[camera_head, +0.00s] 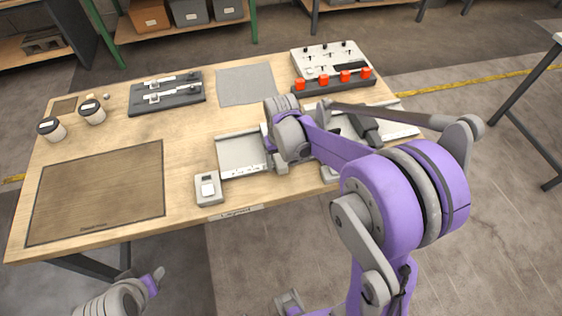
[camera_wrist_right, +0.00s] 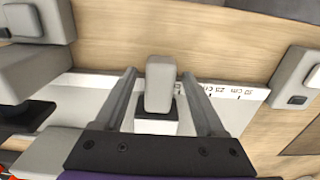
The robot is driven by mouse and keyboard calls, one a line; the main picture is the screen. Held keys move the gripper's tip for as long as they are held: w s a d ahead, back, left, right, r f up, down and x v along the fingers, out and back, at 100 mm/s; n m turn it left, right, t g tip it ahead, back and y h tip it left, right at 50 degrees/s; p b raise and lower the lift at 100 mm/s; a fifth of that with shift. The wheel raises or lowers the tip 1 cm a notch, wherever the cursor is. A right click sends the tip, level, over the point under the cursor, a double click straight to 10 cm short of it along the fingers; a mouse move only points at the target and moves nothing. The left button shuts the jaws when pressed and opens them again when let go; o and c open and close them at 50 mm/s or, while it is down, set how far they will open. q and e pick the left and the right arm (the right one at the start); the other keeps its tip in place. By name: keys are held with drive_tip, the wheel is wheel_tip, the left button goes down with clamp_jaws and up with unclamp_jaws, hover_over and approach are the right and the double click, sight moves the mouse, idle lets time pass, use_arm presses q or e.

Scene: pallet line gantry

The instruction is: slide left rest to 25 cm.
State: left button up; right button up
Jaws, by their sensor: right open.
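A pale rail (camera_head: 240,154) with a printed centimetre scale lies along the front right of the table. My right gripper (camera_wrist_right: 163,98) is over it, open. In the right wrist view, a grey upright knob (camera_wrist_right: 160,85) on a small pale block stands between the two fingers, with a gap on each side. It appears to be the left rest. The scale (camera_wrist_right: 235,92) shows beside it, upside down and too small to read surely. In the head view my right arm hides most of the rest. My left gripper's fingers do not show; only part of that arm is at the bottom left.
A grey block with a white button (camera_head: 208,188) stands at the rail's left end. Grey and dark parts (camera_wrist_right: 40,80) crowd the rail's other side. A panel with orange knobs (camera_head: 345,76), a grey cloth (camera_head: 245,84), two lidded cups (camera_head: 92,112) and a brown mat (camera_head: 95,192) share the table.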

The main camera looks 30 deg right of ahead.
clamp_jaws()
idle(1.4)
